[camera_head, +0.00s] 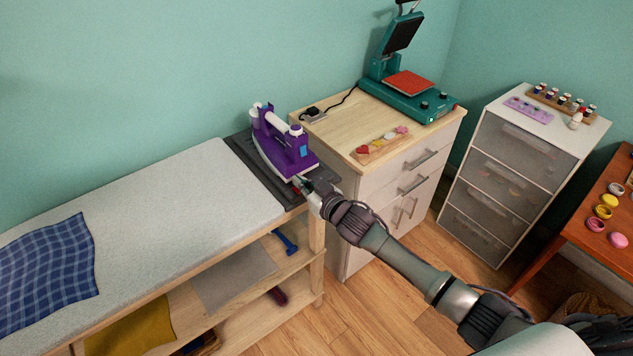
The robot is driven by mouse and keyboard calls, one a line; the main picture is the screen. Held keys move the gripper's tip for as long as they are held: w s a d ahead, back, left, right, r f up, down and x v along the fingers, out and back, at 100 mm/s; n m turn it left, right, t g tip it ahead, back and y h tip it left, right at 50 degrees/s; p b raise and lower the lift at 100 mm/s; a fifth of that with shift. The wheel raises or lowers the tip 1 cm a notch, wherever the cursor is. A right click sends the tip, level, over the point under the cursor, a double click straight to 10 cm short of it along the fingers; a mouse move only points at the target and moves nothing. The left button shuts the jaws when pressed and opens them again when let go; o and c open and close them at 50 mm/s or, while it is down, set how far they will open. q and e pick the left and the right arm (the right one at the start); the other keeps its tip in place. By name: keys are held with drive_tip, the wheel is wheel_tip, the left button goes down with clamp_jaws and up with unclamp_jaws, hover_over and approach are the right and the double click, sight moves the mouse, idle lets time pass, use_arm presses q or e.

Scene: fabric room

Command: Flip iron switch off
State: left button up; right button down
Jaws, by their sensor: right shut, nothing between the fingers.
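The purple iron (283,143) with a white handle rests on the dark tray (246,153) at the right end of the ironing table. My right gripper (303,186) reaches in from the lower right, and its fingertips are at the near front edge of the tray, just below the iron. The right gripper is shut and empty. The iron's switch is too small to make out or is hidden by the gripper. My left gripper is not in view.
A padded ironing table (150,205) with a blue checked cloth (45,270) extends left. A wooden cabinet (340,135) with a teal heat press (410,95) stands close behind my right gripper. A grey drawer unit (520,150) and an orange table (600,235) stand right.

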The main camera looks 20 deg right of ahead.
wheel_tip(320, 180, up, 3)
drive_tip(key=shift+w+f+p, duration=0.1)
drive_tip(key=shift+p, duration=0.65)
use_arm(q)
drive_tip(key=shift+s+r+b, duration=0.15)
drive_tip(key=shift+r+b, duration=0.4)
drive_tip(key=shift+b, duration=0.2)
use_arm(e)
drive_tip(key=r+v, duration=0.1)
drive_tip(key=v, duration=0.8)
drive_tip(key=shift+s+r, duration=0.3)
drive_tip(key=shift+r, duration=0.1)
